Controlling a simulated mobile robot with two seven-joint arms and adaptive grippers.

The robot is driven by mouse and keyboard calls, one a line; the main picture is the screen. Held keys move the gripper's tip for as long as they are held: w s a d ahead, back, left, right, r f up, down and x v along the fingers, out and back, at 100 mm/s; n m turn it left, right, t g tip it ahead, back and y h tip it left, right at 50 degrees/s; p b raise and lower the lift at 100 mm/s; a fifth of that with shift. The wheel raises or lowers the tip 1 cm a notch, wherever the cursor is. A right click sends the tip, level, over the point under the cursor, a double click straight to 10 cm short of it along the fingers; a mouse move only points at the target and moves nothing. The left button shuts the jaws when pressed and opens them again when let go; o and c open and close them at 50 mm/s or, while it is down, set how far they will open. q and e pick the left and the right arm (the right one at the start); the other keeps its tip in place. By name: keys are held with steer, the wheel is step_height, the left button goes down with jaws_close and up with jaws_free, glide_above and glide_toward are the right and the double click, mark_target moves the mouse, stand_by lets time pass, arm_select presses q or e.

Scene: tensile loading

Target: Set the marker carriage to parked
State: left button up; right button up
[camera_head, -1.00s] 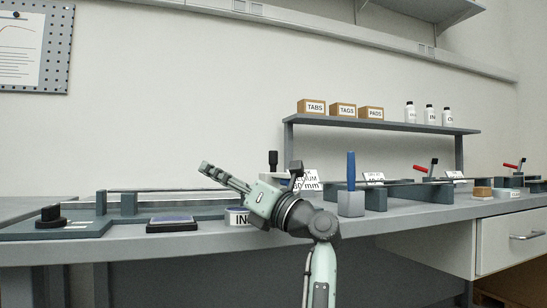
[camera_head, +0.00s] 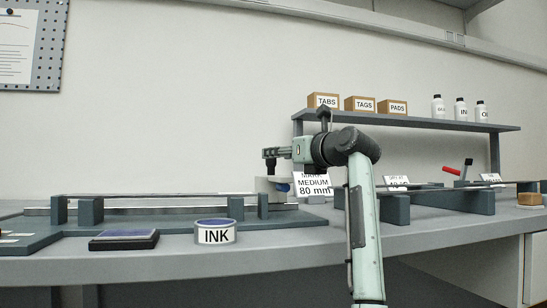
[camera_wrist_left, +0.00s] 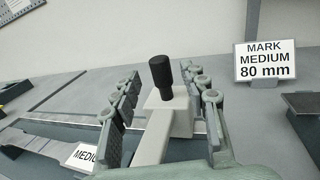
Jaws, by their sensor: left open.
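The marker carriage (camera_head: 264,186) is a pale block with an upright black knob (camera_head: 269,163), at the right end of the long rail fixture on the bench. In the left wrist view the carriage (camera_wrist_left: 168,116) and its black knob (camera_wrist_left: 161,71) show between my fingers. My left gripper (camera_head: 281,153) is open at the knob's height, and in the left wrist view its fingers (camera_wrist_left: 160,78) stand on both sides of the knob with gaps. Part of the carriage's right side is hidden in the head view. My right gripper is not in view.
A sign reading MARK MEDIUM 80 mm (camera_head: 313,184) stands right of the carriage. An INK tin (camera_head: 215,232) and a dark ink pad (camera_head: 124,239) lie in front of the rail. A shelf (camera_head: 430,123) with boxes and bottles is behind. More fixtures with a red lever (camera_head: 452,171) are at right.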

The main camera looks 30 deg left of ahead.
mark_target(271, 166)
arm_select(q)
steer(key=x, duration=0.5)
steer(key=shift+d, duration=0.1)
jaws_close()
stand_by(0.3)
